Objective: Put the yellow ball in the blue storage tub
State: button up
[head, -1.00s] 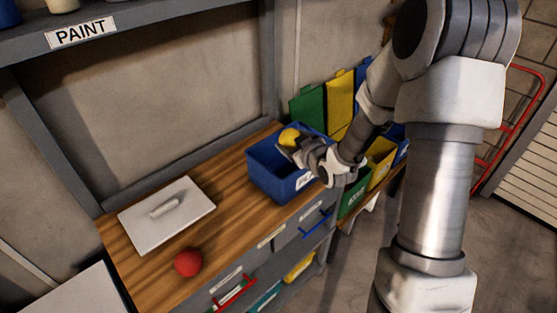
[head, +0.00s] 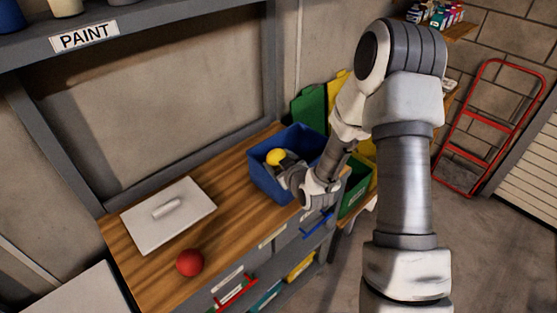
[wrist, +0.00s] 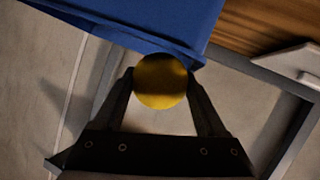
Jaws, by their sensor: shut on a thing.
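The yellow ball (head: 275,157) is held between the fingers of my gripper (head: 281,163), which is shut on it. In the head view, ball and fingers overlap the opening of the blue storage tub (head: 263,181); their exact height over its rim is hard to tell. The wrist view shows the ball (wrist: 160,82) between both dark fingers, with the blue tub wall (wrist: 150,22) beyond it. The tub stands upright on the wooden bench, and my wrist hides part of its front right side.
A red ball (head: 190,263) and a white lidded panel with a handle (head: 185,228) lie on the wooden bench (head: 235,205) to the left. Green (head: 352,198) and yellow bins stand right of the tub. A paint shelf (head: 110,40) hangs at upper left.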

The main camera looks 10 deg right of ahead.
jog(key=shift+s+d+f+b, duration=0.1)
jog(key=shift+s+f+b, duration=0.15)
jog(key=shift+f+b, duration=0.65)
jog(key=shift+r, duration=0.15)
jog(key=o, duration=1.3)
jog(key=shift+s, duration=0.1)
jog(key=shift+r+p, duration=0.45)
jog(key=shift+p, duration=0.35)
jog(key=shift+s+r, duration=0.1)
jog(key=shift+r, duration=0.05)
jog(key=r+p+v, duration=0.1)
jog(key=v, duration=0.8)
jog(key=shift+p, duration=0.4)
